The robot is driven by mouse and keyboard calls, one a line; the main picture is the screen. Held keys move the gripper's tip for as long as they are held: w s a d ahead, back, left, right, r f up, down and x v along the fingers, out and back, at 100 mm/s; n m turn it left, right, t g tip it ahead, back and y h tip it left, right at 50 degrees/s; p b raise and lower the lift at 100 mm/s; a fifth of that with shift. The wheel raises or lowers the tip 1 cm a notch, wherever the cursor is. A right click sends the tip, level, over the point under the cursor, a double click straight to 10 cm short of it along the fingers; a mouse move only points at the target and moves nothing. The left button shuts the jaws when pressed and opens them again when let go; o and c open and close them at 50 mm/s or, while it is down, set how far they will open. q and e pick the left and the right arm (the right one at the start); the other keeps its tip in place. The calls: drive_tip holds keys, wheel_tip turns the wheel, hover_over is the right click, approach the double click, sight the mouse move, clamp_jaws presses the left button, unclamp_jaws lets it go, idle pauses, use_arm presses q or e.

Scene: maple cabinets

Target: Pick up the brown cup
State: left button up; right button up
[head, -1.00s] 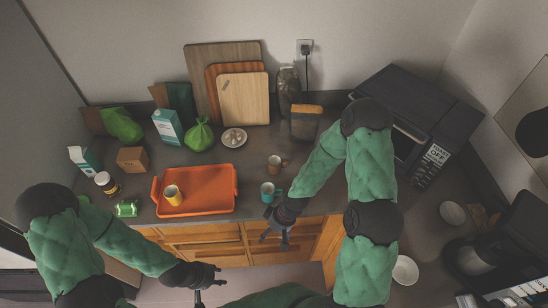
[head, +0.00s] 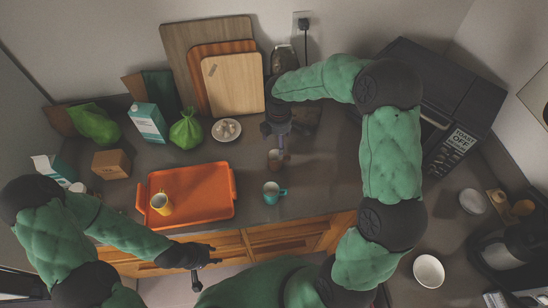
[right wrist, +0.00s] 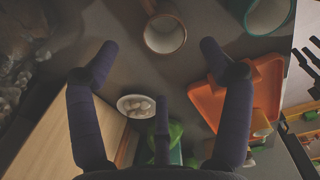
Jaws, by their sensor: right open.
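The brown cup (head: 274,160) stands on the dark counter, behind the teal cup (head: 271,193). My right gripper (head: 277,140) is open and empty, pointing down at the counter just behind the brown cup. In the right wrist view the brown cup (right wrist: 164,36) shows its open rim beyond the spread fingertips (right wrist: 157,56), roughly centred between them and not held. The teal cup (right wrist: 268,14) is at the upper right there. My left gripper (head: 203,265) is open and empty in front of the counter edge.
An orange tray (head: 205,199) with a yellow cup (head: 160,204) on it lies left of the cups.

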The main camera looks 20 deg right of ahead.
approach(276, 157)
drive_tip(key=s+f, duration=0.1)
drive_tip(key=s, duration=0.1)
drive_tip(key=shift+w+a+f, duration=0.1)
drive_tip(key=shift+a+f, duration=0.15)
drive_tip(key=shift+f, duration=0.35)
drive_tip(key=f, duration=0.4)
drive_tip(key=shift+a+f, duration=0.1)
drive_tip(key=shift+a, duration=0.1)
drive_tip(key=c, duration=1.4)
